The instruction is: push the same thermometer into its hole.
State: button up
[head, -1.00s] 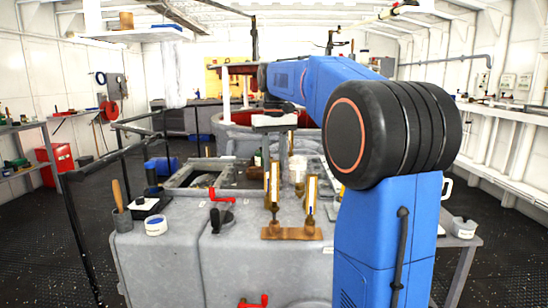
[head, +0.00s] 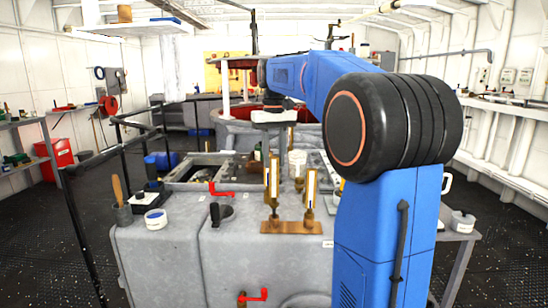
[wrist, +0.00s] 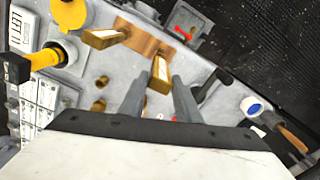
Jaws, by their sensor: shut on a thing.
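Two brass thermometers with white faces stand upright at a brass bracket (head: 291,227) on the grey machine top. The other thermometer (wrist: 104,38) leans out to the left there, clear of the fingers. The lower end of the held thermometer is hidden, so I cannot tell how deep it sits.
A red handle (head: 221,190) and a black handle (head: 220,213) stand left of the bracket. A white-and-blue roll (head: 156,221) and a pot with a wooden handle (head: 121,205) are farther left. In the wrist view, a yellow part (wrist: 63,52) is at the left.

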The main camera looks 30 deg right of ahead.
jog(key=shift+f, duration=1.8)
dwell(1.0)
jog(key=o, duration=1.1)
jog(key=shift+o, duration=0.2)
notch_tip(320, 180, up, 17)
jog(key=shift+r, duration=0.15)
jog(key=shift+s+a, duration=0.1)
jog(key=s+a+f+n+t, duration=0.1)
jog(key=s+a+f+t, duration=0.1)
jog(key=s+a+f, duration=0.95)
jog(key=s+a+f+t, duration=0.1)
jog(key=s+a+f, duration=0.1)
jog(key=s+f, duration=0.7)
jog(key=s+a+f+n+t, duration=0.1)
jog(key=s+a+f, duration=0.1)
jog(key=s+f, duration=0.7)
notch_tip(320, 180, down, 6)
jog(key=shift+s+n+t, duration=0.3)
jog(key=shift+t, duration=0.1)
